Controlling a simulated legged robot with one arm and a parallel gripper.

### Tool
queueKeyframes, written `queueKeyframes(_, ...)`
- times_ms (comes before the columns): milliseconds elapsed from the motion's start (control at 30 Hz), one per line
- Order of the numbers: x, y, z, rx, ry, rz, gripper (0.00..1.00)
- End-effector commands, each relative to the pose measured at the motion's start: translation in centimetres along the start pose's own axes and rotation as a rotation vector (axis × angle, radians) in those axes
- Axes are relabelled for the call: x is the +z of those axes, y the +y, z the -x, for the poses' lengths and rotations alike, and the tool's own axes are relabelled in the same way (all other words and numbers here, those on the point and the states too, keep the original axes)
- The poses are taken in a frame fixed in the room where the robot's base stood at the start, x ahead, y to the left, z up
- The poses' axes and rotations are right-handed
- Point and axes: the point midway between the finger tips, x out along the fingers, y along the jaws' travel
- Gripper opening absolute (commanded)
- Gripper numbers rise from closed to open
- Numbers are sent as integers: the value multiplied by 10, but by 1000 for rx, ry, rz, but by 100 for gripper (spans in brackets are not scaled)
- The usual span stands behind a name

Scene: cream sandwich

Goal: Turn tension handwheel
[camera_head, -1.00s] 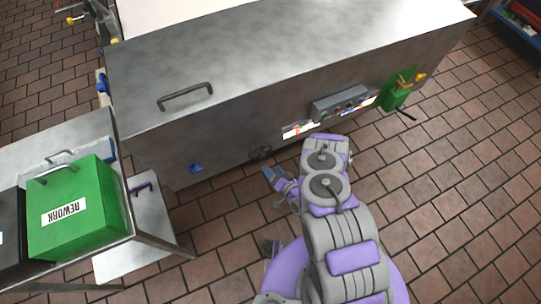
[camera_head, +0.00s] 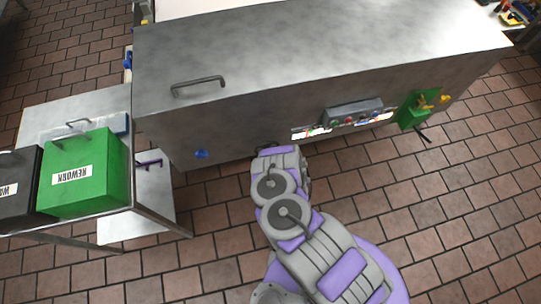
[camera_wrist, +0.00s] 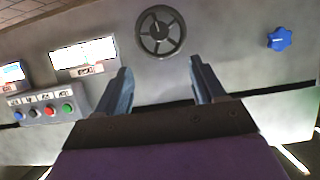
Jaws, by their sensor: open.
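A dark spoked handwheel (camera_wrist: 160,31) is mounted on the metal front of the machine, at the top middle of the wrist view. My gripper (camera_wrist: 160,66) is open and empty, its two fingers spread below the wheel in that picture and pointing toward it. The fingers do not close around the wheel, and the exact gap to it is hard to judge. In the head view my arm covers most of the wheel and hides the gripper.
A blue lobed knob (camera_wrist: 279,38) sits right of the wheel in the wrist view. A green REWORK bin (camera_head: 100,190) stands left. Tiled floor is open at right.

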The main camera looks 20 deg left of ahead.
Motion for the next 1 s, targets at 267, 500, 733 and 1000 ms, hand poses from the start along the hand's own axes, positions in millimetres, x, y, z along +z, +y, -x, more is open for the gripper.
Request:
queueKeyframes(267, 1, 1, -14, -1, -1, -4, 69)
queueKeyframes(500, -1, 1, -26, 0, 5, -7, 69)
queueKeyframes(733, 0, -1, -68, -3, 9, -4, 69)
queueKeyframes(1000, -1, 0, -118, -1, 10, -5, 69)
